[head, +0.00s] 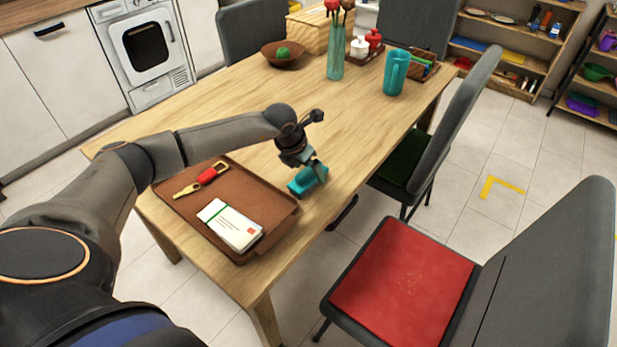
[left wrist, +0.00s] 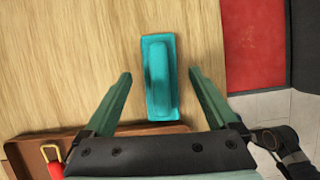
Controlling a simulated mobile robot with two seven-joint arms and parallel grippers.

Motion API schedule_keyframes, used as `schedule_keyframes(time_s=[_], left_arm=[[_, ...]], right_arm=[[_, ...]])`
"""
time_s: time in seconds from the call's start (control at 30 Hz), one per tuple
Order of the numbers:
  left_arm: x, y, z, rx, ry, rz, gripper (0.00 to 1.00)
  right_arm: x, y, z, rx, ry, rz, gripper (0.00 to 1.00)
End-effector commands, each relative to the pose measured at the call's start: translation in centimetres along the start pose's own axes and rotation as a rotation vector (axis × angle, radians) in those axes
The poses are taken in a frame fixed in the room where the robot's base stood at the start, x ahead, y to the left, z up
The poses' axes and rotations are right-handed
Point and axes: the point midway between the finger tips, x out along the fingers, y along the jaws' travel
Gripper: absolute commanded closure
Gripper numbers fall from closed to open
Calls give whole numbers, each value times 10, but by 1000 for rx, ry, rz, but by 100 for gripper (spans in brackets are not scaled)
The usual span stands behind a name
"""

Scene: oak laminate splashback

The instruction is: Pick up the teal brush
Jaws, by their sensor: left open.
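The teal brush (head: 305,184) lies on the wooden table beside the right corner of the brown tray in the head view. In the left wrist view the brush (left wrist: 160,78) is a teal block with a raised grip along its middle. My left gripper (head: 309,168) is above the brush and partly covers it in the head view. In the left wrist view its two green fingers (left wrist: 160,92) are open, one on each side of the brush, with a gap on both sides.
A red-seated chair (head: 405,272) stands by the table's right edge. A glass vase (head: 336,52), teal pitcher (head: 395,72) and bowl (head: 272,56) stand farther back.

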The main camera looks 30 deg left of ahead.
Motion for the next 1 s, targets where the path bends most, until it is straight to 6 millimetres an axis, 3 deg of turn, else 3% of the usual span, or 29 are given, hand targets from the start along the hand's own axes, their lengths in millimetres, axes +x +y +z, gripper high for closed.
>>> schedule_keyframes(time_s=[0.1,0.37,1.0], left_arm=[[10,0,-1,0,2,0,7],[11,0,-1,1,1,0,9],[11,0,-1,0,1,0,81]], right_arm=[[1,0,0,0,1,1,34],[1,1,0,0,1,1,34],[1,1,0,0,1,1,34]])
